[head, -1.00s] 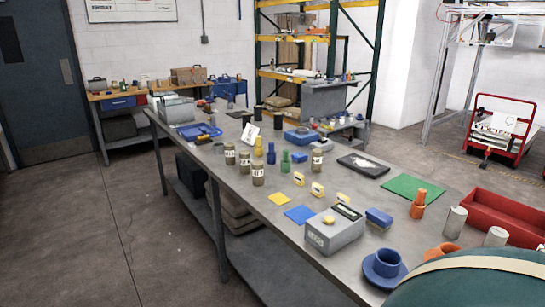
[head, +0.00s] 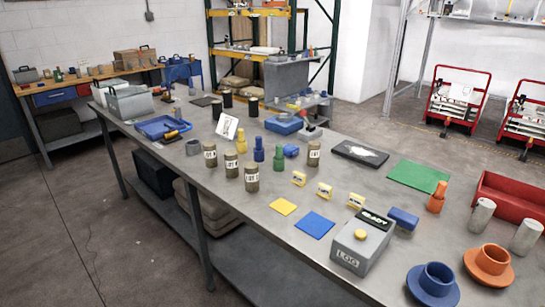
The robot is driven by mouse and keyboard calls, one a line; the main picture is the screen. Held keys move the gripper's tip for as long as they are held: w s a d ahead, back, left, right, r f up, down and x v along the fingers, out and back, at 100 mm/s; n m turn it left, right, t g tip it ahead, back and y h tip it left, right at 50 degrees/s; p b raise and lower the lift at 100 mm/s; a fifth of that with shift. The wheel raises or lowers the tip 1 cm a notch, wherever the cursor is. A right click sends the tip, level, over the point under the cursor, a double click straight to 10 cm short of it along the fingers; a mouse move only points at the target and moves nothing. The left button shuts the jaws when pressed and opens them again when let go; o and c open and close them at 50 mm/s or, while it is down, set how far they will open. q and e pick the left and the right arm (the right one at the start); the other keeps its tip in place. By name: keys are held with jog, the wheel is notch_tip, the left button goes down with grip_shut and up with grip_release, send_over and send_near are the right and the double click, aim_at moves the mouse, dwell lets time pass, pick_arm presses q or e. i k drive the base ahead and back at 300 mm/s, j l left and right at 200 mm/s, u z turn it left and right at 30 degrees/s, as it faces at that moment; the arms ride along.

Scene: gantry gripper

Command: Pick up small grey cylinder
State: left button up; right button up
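Two upright light grey cylinders stand at the right of the long grey table: one (head: 481,216) beside the red tray and another (head: 526,237) nearer the right edge. I cannot tell which of these the task means. Neither of my grippers shows in the head view.
The table (head: 290,250) holds labelled brown jars (head: 251,178), a grey box with a yellow button (head: 362,243), a blue flanged part (head: 433,284), an orange flanged part (head: 488,263), a red tray (head: 512,203) and a green mat (head: 418,176). Its left front edge has open floor (head: 60,225).

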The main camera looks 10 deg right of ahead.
aim_at(230, 159)
jog(key=i+j+z, duration=0.2)
jog(key=z, duration=0.15)
jog(key=i+j+z, duration=0.15)
jog(key=j+z, duration=0.2)
jog(key=i+j+z, duration=0.1)
jog(key=z, duration=0.25)
jog(key=j, duration=0.1)
